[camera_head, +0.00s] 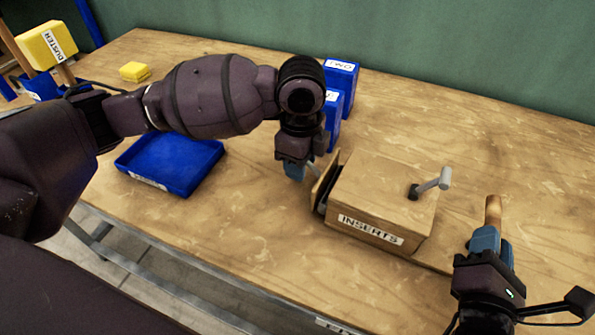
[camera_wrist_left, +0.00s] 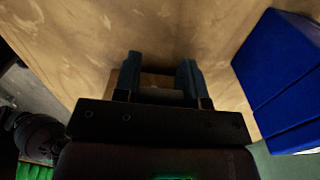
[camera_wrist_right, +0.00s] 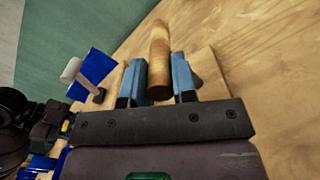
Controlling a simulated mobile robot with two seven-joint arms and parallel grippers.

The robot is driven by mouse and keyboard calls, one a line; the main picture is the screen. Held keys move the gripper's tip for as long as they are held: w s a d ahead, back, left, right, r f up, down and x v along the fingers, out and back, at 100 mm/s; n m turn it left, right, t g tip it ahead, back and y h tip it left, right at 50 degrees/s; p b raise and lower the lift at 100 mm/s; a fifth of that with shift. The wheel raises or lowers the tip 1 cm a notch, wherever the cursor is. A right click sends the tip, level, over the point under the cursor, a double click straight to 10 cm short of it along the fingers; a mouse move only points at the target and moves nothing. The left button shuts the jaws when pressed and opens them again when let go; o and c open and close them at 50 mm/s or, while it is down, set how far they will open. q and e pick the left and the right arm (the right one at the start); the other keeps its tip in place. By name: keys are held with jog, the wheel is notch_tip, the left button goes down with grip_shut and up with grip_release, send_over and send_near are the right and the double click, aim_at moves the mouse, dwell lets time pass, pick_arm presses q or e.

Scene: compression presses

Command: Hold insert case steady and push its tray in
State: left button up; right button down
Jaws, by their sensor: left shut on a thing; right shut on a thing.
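The insert case (camera_head: 378,205) is a wooden box labelled INSERTS, with a grey crank lever (camera_head: 432,184) on top. Its tray (camera_head: 325,182) shows as a wooden front panel at the case's left end, standing a little out with a dark gap behind it. My left gripper (camera_head: 296,172) is at the panel's outer side, shut on the tray's grey handle; the grip is mostly hidden. My right gripper (camera_head: 490,245) is shut on an upright wooden handle (camera_head: 493,210) to the right of the case. The handle also shows between the fingers in the right wrist view (camera_wrist_right: 159,60).
A blue tray (camera_head: 172,165) lies left of the case, under my left arm. Blue boxes (camera_head: 341,75) stand behind my left gripper. A yellow block (camera_head: 134,71) and a yellow duster (camera_head: 46,45) are at the far left. The wooden table before the case is clear.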

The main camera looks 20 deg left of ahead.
pick_arm(q)
jog(key=shift+d, duration=0.9)
jog(key=o, duration=1.1)
jog(key=shift+r, duration=0.1)
notch_tip(320, 180, up, 12)
pick_arm(e)
jog(key=c, duration=0.8)
grip_release()
jog(key=shift+c, duration=0.2)
